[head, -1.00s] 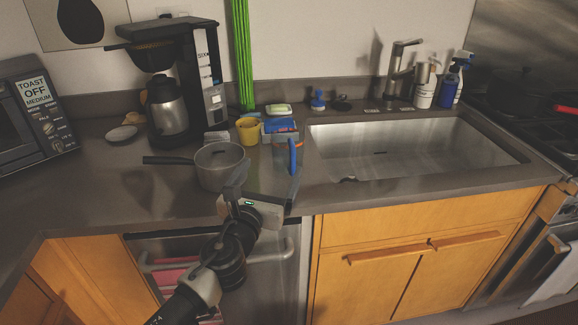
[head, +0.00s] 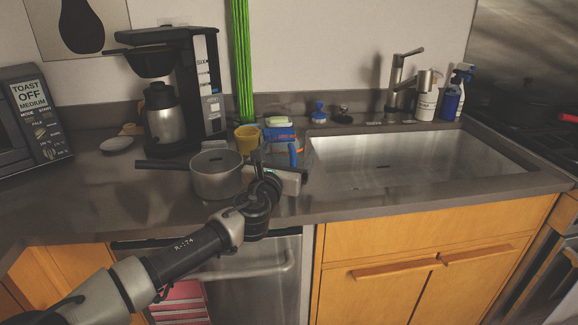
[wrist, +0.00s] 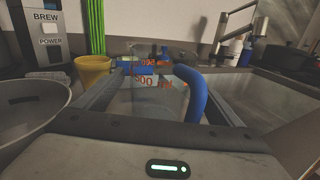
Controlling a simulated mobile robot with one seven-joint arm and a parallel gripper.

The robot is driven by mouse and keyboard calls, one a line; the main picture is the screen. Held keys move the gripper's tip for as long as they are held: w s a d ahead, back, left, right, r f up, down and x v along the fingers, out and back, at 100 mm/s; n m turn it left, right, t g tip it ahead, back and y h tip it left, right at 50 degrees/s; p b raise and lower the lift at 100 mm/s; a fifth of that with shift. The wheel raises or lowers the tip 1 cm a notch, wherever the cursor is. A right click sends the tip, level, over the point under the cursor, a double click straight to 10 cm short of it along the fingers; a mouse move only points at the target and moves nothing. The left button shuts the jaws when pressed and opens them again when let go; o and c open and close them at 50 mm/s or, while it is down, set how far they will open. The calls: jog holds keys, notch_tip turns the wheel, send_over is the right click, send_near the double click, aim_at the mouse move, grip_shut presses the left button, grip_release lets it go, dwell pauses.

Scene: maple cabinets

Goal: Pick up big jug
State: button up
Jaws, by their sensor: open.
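The big jug is a clear measuring jug with red markings and a blue handle, standing on the counter left of the sink. In the wrist view the jug (wrist: 150,97) is straight ahead, with its handle on its right side. In the head view my gripper hides most of it, and the blue handle of the jug (head: 293,154) shows. My gripper (head: 277,160) is open at the jug. In the wrist view its fingers (wrist: 160,80) lie left and right of the jug and handle. I cannot tell whether they touch it.
A grey saucepan (head: 217,178) stands close left of my gripper, its handle pointing left. A yellow cup (head: 246,139) and a blue sponge-like item (head: 277,133) sit behind. The sink (head: 400,160) is right, the coffee maker (head: 190,85) back left. The front left counter is clear.

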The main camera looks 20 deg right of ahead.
jog(key=shift+w+d, duration=0.3)
jog(key=shift+w, duration=0.05)
jog(key=shift+c, duration=0.2)
jog(key=c, duration=1.2)
jog(key=shift+r, duration=0.15)
notch_tip(320, 180, up, 10)
jog(key=p, duration=0.3)
jog(key=shift+s+a+p, duration=0.1)
jog(key=shift+a+p, duration=0.05)
jog(key=shift+p, duration=0.2)
